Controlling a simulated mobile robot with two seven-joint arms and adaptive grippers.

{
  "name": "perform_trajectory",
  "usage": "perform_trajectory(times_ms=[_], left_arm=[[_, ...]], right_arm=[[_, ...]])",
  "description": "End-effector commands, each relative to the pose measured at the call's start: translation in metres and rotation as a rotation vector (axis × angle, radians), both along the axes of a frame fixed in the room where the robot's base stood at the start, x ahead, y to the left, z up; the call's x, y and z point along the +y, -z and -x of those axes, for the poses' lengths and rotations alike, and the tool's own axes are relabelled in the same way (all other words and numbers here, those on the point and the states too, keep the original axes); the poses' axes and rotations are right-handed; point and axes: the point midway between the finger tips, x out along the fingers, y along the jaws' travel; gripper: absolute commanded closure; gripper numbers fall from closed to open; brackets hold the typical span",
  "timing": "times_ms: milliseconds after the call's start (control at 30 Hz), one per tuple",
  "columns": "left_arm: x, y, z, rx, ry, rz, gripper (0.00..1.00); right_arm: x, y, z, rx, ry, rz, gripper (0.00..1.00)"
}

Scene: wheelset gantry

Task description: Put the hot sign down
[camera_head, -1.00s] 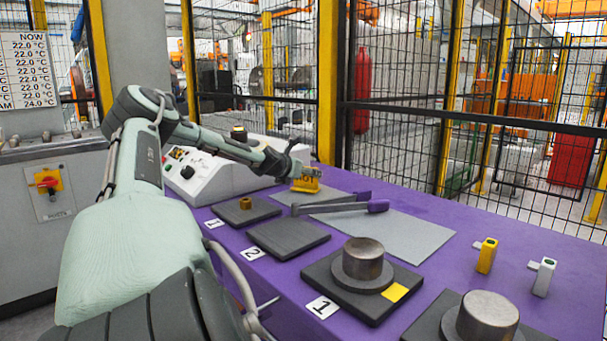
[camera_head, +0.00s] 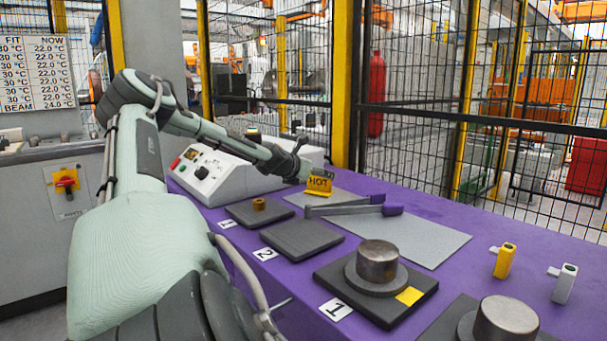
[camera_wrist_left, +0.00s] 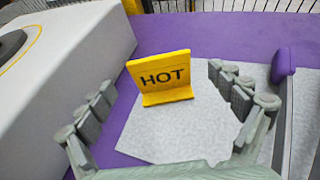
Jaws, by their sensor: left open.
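The yellow hot sign (camera_head: 319,186) stands upright on a light grey mat (camera_head: 427,240) on the purple table. It also shows in the left wrist view (camera_wrist_left: 163,78), with its black HOT lettering facing the camera. My left gripper (camera_wrist_left: 160,88) is open, its fingers spread wide on either side of the sign, with visible gaps between them and it. In the head view the gripper (camera_head: 306,172) is right at the sign and partly overlaps it. My right gripper is not in view.
Purple-handled tongs (camera_head: 355,209) lie just in front of the sign. A white heater unit (camera_head: 216,178) stands close to its left. Dark pads (camera_head: 302,240), metal cylinders (camera_head: 378,264) and a yellow block (camera_head: 504,261) occupy the nearer table. The mat's right part is clear.

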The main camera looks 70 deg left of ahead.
Motion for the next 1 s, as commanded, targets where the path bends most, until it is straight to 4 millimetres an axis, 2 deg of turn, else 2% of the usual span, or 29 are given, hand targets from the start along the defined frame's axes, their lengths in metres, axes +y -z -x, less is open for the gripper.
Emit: perform_trajectory(times_ms=[200, 400, 600, 1000], left_arm=[[-0.029, -0.020, 0.036, -0.002, -0.001, -0.002, 0.07], [-0.046, -0.030, 0.056, -0.001, -0.001, -0.001, 0.07], [-0.052, -0.033, 0.062, -0.001, 0.000, 0.001, 0.07], [-0.052, -0.033, 0.062, -0.001, 0.000, 0.001, 0.07]], right_arm=[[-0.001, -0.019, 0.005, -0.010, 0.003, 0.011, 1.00], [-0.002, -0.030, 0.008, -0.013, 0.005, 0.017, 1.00], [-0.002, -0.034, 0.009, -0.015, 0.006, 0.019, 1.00], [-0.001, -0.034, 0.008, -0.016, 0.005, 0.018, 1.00]])
